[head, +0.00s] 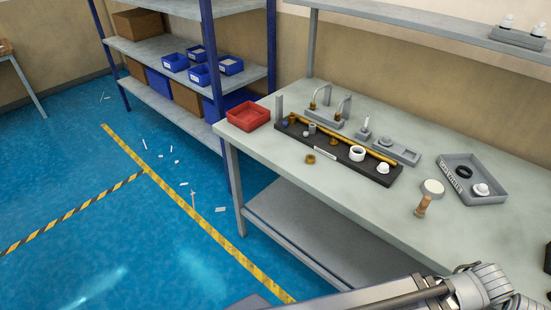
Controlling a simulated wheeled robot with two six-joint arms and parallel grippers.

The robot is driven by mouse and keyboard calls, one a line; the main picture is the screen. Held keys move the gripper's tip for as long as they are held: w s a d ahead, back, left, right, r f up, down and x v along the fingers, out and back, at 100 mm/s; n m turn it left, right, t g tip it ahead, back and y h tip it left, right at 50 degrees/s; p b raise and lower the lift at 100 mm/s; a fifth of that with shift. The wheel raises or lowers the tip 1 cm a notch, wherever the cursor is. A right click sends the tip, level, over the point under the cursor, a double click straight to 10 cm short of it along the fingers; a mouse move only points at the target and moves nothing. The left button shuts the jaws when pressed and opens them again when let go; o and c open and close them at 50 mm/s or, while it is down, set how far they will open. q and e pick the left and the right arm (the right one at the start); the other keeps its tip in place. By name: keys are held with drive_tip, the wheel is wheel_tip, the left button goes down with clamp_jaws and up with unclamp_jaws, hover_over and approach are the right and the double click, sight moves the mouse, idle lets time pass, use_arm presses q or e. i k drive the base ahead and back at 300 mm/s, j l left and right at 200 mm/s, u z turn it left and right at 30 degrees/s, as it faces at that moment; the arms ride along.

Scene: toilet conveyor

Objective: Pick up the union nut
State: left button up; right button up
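A small brass-coloured ring (310,159) lies on the grey workbench, just in front of a long black board; it looks like a nut. A wider white ring (357,153) sits on the black board (330,148), beside a white domed part (383,169). I cannot tell for certain which ring is the union nut. Part of one of my arms shows at the bottom right, well in front of these parts. No gripper fingers are in view.
A red bin (248,116) stands at the bench's left end. A grey tray (472,182) with a black ring and white part lies at right, near a wooden-handled tool (423,206). Taps and fixtures stand behind the board. The bench front (340,195) is clear.

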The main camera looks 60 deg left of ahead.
sight(310, 160)
drive_tip(key=u, duration=1.75)
drive_tip(key=i+l+u, duration=0.25)
drive_tip(key=i+l, duration=0.15)
